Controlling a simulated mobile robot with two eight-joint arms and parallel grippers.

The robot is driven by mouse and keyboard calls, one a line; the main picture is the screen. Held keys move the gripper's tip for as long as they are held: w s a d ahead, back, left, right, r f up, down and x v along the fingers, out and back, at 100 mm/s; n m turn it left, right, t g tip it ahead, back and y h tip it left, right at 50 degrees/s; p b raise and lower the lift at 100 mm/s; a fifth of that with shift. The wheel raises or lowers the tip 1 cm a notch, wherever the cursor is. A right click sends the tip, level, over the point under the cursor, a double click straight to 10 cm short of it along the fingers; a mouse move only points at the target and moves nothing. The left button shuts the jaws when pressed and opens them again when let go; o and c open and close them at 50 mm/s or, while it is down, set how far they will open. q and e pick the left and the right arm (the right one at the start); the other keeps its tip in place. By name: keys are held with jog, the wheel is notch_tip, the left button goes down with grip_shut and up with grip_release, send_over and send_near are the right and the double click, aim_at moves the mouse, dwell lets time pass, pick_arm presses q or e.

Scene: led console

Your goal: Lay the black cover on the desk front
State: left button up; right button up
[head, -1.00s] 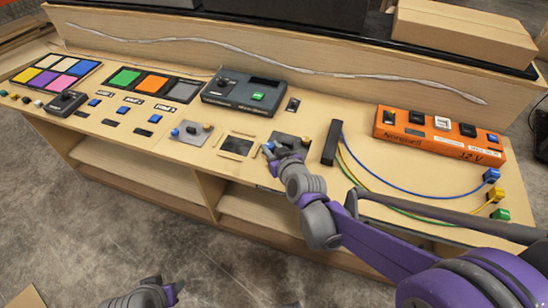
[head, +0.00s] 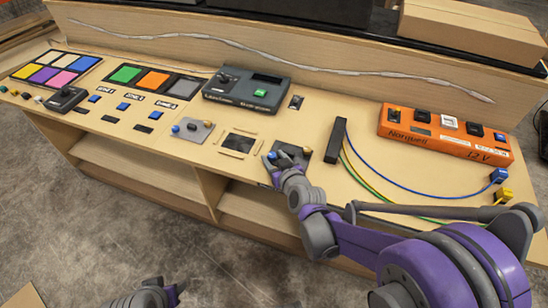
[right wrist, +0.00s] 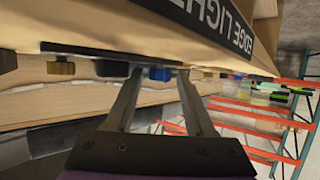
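My right gripper (head: 273,160) is at the desk's front edge, at a dark plate (head: 304,153) with small knobs. In the right wrist view, its two fingers (right wrist: 160,75) are apart, with a blue knob (right wrist: 158,73) showing between their tips. No clear grip on it shows. A dark square (head: 239,142) in a pale frame lies flat left of this plate. I cannot tell which dark piece is the black cover. Part of my left arm shows at the bottom edge of the head view, but its fingers do not show.
The desk (head: 345,205) holds a grey console box (head: 245,92), an orange power strip (head: 440,137), a black bar (head: 336,140) with coloured cables, and a grey knob plate (head: 192,130). Open shelves lie below. A low back panel stands behind.

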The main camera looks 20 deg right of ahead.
jog(key=shift+r, duration=0.1)
jog(key=shift+s+r, duration=0.2)
jog(key=s+d+g+p, duration=0.1)
jog(key=s+g, duration=0.2)
jog(key=s, duration=0.6)
jog(key=s+d+m+g+h+p, duration=0.1)
jog(key=s+g, duration=0.2)
jog(key=s, duration=0.7)
jog(key=s+d+r+g+p, duration=0.1)
jog(key=s+g, duration=0.1)
jog(key=s, duration=0.7)
jog(key=shift+s+g, duration=0.35)
jog(key=shift+g, duration=0.05)
